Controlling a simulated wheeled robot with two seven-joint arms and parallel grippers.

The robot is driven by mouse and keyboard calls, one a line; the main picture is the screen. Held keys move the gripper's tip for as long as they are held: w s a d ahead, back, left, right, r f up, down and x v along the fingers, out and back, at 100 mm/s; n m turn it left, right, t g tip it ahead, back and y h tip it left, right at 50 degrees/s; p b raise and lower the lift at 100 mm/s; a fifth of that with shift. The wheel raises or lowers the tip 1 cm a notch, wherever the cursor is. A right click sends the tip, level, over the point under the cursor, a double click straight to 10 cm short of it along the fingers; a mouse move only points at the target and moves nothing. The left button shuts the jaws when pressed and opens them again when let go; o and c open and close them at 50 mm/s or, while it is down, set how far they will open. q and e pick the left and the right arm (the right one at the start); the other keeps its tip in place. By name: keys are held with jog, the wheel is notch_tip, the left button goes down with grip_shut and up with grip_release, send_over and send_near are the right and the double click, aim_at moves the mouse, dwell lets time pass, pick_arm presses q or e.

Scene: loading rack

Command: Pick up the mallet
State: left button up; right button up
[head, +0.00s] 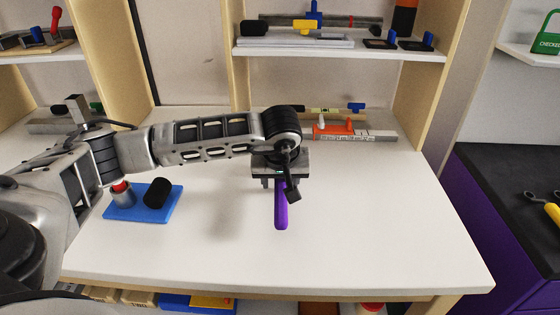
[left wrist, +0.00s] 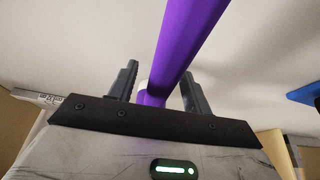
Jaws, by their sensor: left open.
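The mallet shows as a purple handle (head: 281,212) over the white table; its head is hidden behind my left gripper and wrist. My left gripper (head: 279,184) is open above the table, with the handle reaching out below it in the picture. In the left wrist view, the purple handle (left wrist: 190,38) runs between the two dark fingers of my left gripper (left wrist: 160,82). A pale band (left wrist: 144,86) shows near its lower end. I see no clear grip on the handle. My right gripper is not in view.
A blue board (head: 160,214) with a red-topped metal cylinder (head: 123,196) and a black cylinder (head: 156,193) lies to the left. An orange tool (head: 335,131) and a level lie at the back. A shelf (head: 340,51) hangs above. The table's right side (head: 400,220) is clear.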

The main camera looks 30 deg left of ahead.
pick_arm(q)
grip_shut()
jog(key=shift+r, duration=0.1)
jog(key=shift+r+p, duration=0.3)
jog(key=shift+p, duration=0.1)
jog(key=shift+w+r, duration=0.1)
jog(key=shift+r, duration=0.15)
jog(key=v, duration=0.1)
jog(key=b+v, duration=0.1)
jog(key=v, duration=0.1)
jog(key=shift+a+r, duration=0.3)
jog(key=shift+a, duration=0.05)
jog(key=s+r+b, duration=0.2)
jog(key=s+r, duration=0.7)
jog(key=s, duration=0.4)
jog(key=shift+b, duration=0.35)
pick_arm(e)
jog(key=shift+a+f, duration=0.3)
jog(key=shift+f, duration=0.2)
pick_arm(q)
jog(key=shift+s+a, duration=0.1)
jog(key=shift+s, duration=0.05)
